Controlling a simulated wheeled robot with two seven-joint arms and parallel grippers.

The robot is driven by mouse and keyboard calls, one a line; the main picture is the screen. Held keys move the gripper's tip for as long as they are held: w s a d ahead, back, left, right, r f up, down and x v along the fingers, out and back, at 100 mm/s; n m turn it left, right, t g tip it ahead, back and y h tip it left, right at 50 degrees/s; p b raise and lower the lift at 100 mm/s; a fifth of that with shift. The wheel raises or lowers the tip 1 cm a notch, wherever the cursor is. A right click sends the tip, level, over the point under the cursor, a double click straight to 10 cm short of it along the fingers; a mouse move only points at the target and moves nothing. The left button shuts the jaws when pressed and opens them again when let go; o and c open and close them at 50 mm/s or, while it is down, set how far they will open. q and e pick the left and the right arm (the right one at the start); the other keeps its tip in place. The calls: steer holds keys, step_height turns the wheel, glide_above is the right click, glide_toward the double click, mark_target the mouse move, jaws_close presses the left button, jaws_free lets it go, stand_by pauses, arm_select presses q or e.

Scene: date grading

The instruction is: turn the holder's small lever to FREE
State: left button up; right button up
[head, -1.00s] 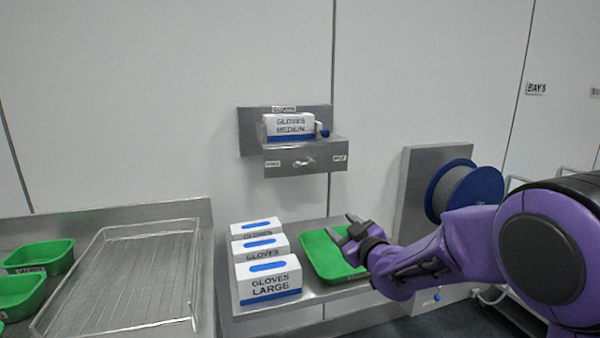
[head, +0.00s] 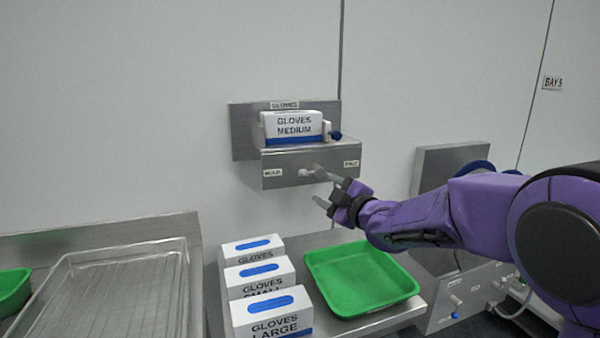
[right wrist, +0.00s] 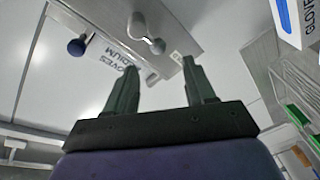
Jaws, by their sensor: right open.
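The glove holder (head: 283,180) is a steel bracket on the wall, holding a white and blue box of medium gloves (head: 293,125). Its small pale lever (head: 305,173) is on the front face, between a left label that seems to read HOLD (head: 272,173) and a right label, FREE (head: 351,164). The lever's rounded end appears to lie toward the left label. My right gripper (head: 321,187) is open and empty, just right of and below the lever. In the right wrist view the lever (right wrist: 150,38) lies beyond the open fingertips (right wrist: 158,72), apart from them. My left gripper is out of view.
A blue knob (head: 335,135) sticks out at the holder's right. Below, a green tray (head: 397,290) and several glove boxes (head: 272,316) stand on a steel shelf. A wire rack (head: 185,265) lies at left. The wall left of the holder is clear.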

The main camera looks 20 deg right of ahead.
mark_target(306, 175)
steer(key=p+x, duration=0.1)
steer(key=x, duration=0.2)
steer(key=p+x, duration=0.1)
steer(key=x, duration=0.2)
steer(key=p+x, duration=0.1)
steer(key=x, duration=0.2)
steer(key=shift+w+a+r+p, duration=0.2)
steer(key=shift+w+r+p, duration=0.15)
steer(key=shift+s, duration=0.1)
steer(key=shift+c, duration=0.3)
